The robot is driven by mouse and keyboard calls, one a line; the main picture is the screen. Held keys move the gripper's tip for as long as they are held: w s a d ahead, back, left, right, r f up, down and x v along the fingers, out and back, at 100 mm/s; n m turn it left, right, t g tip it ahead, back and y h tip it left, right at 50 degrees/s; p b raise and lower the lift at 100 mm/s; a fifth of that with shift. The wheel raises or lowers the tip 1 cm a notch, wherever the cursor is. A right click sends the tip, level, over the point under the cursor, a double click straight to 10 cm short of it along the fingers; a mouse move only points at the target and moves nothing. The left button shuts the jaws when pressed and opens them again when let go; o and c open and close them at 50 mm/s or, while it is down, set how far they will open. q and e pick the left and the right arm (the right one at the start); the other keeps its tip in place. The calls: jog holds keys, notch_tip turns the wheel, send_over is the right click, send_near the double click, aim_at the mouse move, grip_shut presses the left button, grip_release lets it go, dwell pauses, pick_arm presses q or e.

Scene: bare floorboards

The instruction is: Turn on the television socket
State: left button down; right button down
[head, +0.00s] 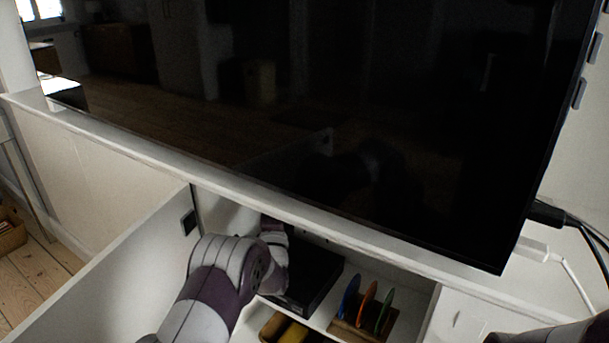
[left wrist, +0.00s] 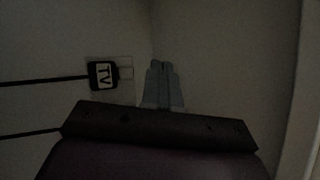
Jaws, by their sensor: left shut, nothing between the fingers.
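A black plug or tag marked "TV" (left wrist: 103,75) is on the back wall inside the cabinet, in the left wrist view. A pale socket plate (left wrist: 126,73) shows at its right edge; its switch is too dark to make out. My left gripper (left wrist: 161,68) is shut and empty, to the right of the plate. I cannot tell how far its tips are from the wall. In the head view my left arm reaches into the open cabinet, and its fingertips are hidden. The large television (head: 350,110) stands on top with a dark screen. My right gripper is not in view.
A white cabinet door (head: 110,280) stands open on the left. A black box (head: 315,270) sits on the shelf beside my left arm. Coloured discs (head: 367,302) stand in a rack to its right.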

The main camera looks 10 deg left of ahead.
pick_arm(q)
jog(key=shift+w+f, duration=0.1)
jog(key=w+d+f+b, duration=0.1)
jog(key=w+d+b, duration=0.2)
jog(key=w+b, duration=0.2)
jog(key=w, duration=0.3)
dwell(0.3)
jog(key=shift+f, duration=0.1)
dwell(1.8)
jog(key=shift+w+d+b, duration=0.15)
jog(key=shift+w+b, duration=0.25)
jog(key=shift+b, duration=0.1)
